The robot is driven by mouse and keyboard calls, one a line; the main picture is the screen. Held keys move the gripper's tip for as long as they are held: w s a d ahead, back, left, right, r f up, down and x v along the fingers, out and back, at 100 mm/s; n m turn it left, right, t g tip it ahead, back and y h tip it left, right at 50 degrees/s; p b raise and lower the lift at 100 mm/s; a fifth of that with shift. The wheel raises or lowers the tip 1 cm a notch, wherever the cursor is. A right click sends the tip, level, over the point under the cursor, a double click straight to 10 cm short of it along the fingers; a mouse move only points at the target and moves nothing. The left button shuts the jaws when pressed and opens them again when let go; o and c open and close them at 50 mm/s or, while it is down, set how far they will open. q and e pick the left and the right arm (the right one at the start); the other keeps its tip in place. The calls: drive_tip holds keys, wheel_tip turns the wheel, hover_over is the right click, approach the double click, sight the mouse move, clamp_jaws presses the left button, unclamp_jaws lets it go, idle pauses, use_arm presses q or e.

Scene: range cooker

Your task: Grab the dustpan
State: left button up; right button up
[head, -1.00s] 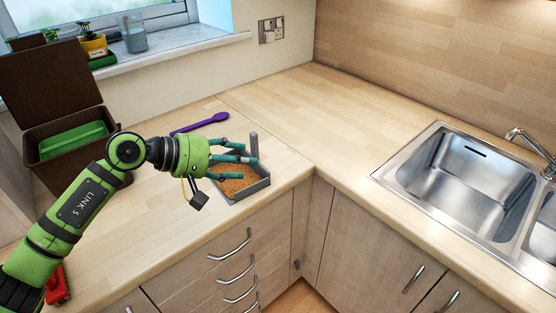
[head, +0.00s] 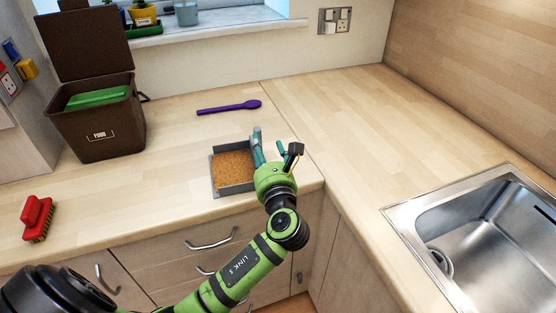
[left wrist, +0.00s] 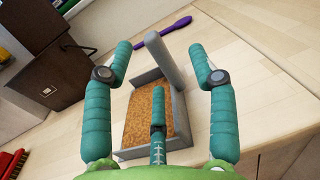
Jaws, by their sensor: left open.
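The grey dustpan (head: 217,191) lies on the worktop near its front edge, filled with brown crumbs (head: 233,169). In the left wrist view the dustpan (left wrist: 180,108) shows its upright grey handle (left wrist: 164,60) at the far right corner. My left gripper (head: 272,142) is at the dustpan's right side in the head view. In the left wrist view the gripper (left wrist: 165,70) is open, with teal fingers on both sides of the handle and a third finger low in front. Contact with the handle cannot be told. My right gripper is not in view.
A purple spoon (head: 229,107) lies behind the dustpan. A brown food bin (head: 97,128) with its lid up stands at the left. A red brush (head: 38,217) lies at the front left. The sink (head: 480,235) is at the right; the worktop between is clear.

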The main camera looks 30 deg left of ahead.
use_arm(q)
drive_tip(key=shift+a+f+g, duration=0.4)
drive_tip(key=shift+a, duration=0.25)
drive_tip(key=x, duration=0.2)
drive_tip(key=p+x, duration=0.1)
drive_tip(key=x, duration=0.2)
drive_tip(key=shift+w+a+f, duration=0.15)
drive_tip(key=shift+a+f, duration=0.05)
drive_tip(key=shift+w+a+p, duration=0.25)
drive_tip(key=shift+p, duration=0.05)
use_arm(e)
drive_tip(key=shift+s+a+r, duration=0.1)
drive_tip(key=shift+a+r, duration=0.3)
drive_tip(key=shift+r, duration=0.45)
use_arm(q)
drive_tip(key=shift+c, duration=0.4)
clamp_jaws()
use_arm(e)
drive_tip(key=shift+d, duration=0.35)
